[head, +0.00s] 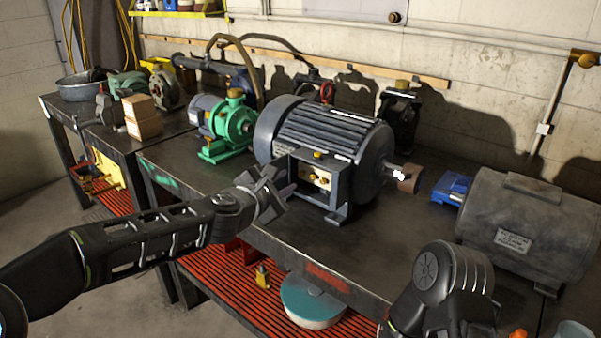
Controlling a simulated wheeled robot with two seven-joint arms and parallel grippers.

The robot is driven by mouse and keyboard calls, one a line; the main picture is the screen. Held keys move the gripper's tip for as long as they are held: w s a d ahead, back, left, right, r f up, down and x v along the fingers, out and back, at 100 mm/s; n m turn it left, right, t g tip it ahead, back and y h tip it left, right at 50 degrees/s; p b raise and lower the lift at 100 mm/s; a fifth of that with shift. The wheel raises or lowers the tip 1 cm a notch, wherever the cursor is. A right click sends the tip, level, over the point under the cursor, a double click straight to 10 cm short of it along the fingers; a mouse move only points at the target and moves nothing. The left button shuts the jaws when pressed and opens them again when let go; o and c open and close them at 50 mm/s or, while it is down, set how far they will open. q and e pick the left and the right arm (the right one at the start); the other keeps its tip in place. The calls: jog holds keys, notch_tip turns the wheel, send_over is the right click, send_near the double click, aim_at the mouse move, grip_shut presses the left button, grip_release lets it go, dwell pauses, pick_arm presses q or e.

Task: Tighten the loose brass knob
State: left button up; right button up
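A large dark grey finned motor (333,128) stands on the middle workbench. On its near side is an open box (339,184) with small brass knobs (318,178) on a pale panel; which knob is loose I cannot tell. A yellow brass-coloured piece (317,155) sits on the box's top edge. My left gripper (280,180) is just left of the box, pointing at it. Its fingers look spread apart with nothing between them, and it appears short of the knobs. My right arm shows at the lower right, but its gripper is out of view.
A green pump (233,122) stands left of the motor, with cardboard boxes (141,117) farther left. A grey tagged motor (528,226) and a blue item (452,187) are to the right. The bench front (330,255) is clear. A teal-topped round container (312,300) sits on the red lower shelf.

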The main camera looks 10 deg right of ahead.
aim_at(300, 175)
pick_arm(q)
jog(key=shift+a, duration=0.1)
jog(key=p+x, duration=0.2)
jog(key=x, duration=0.4)
jog(key=shift+w+d+f+p, duration=0.1)
jog(key=shift+w+d+p, duration=0.05)
jog(key=shift+d+p, duration=0.15)
jog(key=shift+w+d+f, duration=0.2)
jog(key=shift+w+f, duration=0.1)
jog(key=shift+w, duration=0.2)
jog(key=shift+c, duration=0.4)
grip_shut()
